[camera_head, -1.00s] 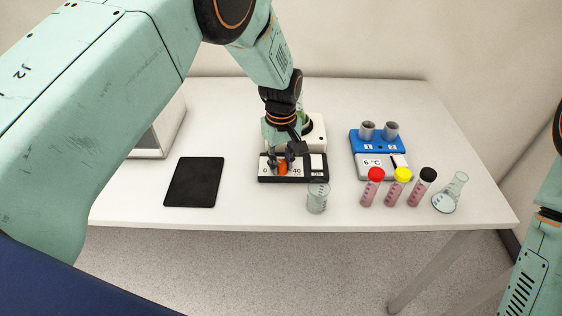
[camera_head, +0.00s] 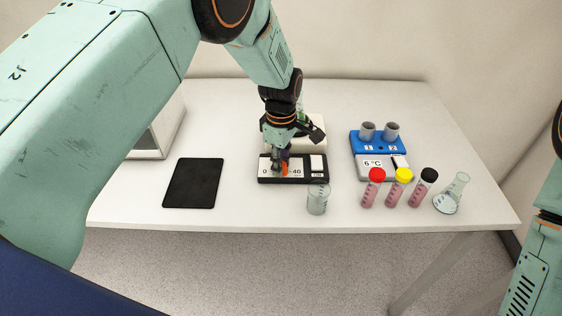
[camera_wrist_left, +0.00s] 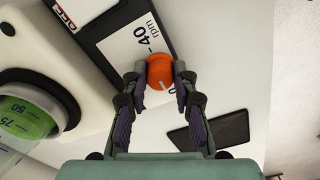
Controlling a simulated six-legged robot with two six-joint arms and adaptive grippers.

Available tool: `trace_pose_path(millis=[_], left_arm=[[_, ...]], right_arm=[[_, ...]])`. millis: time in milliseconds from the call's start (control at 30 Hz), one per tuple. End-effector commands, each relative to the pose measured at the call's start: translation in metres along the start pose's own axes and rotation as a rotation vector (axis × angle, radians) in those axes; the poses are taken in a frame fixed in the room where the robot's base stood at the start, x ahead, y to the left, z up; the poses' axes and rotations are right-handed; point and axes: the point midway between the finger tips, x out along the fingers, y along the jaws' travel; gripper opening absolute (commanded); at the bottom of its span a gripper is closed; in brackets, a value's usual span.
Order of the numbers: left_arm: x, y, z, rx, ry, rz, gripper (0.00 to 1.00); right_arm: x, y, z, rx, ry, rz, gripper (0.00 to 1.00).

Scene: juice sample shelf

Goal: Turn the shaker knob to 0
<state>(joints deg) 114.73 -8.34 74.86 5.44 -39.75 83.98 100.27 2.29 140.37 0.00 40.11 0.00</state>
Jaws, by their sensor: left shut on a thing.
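My left gripper (camera_head: 280,165) points down over the shaker's front panel (camera_head: 263,178). It is shut on the orange knob (camera_head: 285,169), partly hidden by the fingers. The left wrist view shows the knob (camera_wrist_left: 160,70) between both fingertips, with a white pointer line toward the lower right. The shaker's white body (camera_head: 312,135) stands behind the panel, partly hidden by my wrist. My right gripper is out of view; only its arm shows at the right edge.
A glass beaker (camera_head: 318,200) stands close in front of the panel. Capped tubes (camera_head: 396,190), a flask (camera_head: 452,195) and a blue block (camera_head: 378,148) stand at the right. A black pad (camera_head: 193,183) lies left. The left wrist view shows green liquid (camera_wrist_left: 28,120).

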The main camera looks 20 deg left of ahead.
Motion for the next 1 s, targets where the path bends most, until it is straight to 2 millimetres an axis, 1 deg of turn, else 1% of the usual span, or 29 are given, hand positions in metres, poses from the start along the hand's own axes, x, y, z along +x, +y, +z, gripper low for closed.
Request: trace_pose_path(millis=[467,500,733,1000], left_arm=[[0.0015,-0.0017,0.0007,-0.014,-0.001,-0.005,0.00],[0.0015,-0.0017,0.0007,-0.013,-0.001,-0.005,0.31],[0.0008,-0.0008,0.0004,-0.012,-0.001,-0.002,0.50],[0.0000,-0.0002,0.0001,-0.011,0.000,-0.001,0.50]], right_arm=[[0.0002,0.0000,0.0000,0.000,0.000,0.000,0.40],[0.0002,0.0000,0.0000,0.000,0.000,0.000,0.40],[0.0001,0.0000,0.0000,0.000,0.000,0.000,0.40],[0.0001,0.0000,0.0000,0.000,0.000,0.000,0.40]])
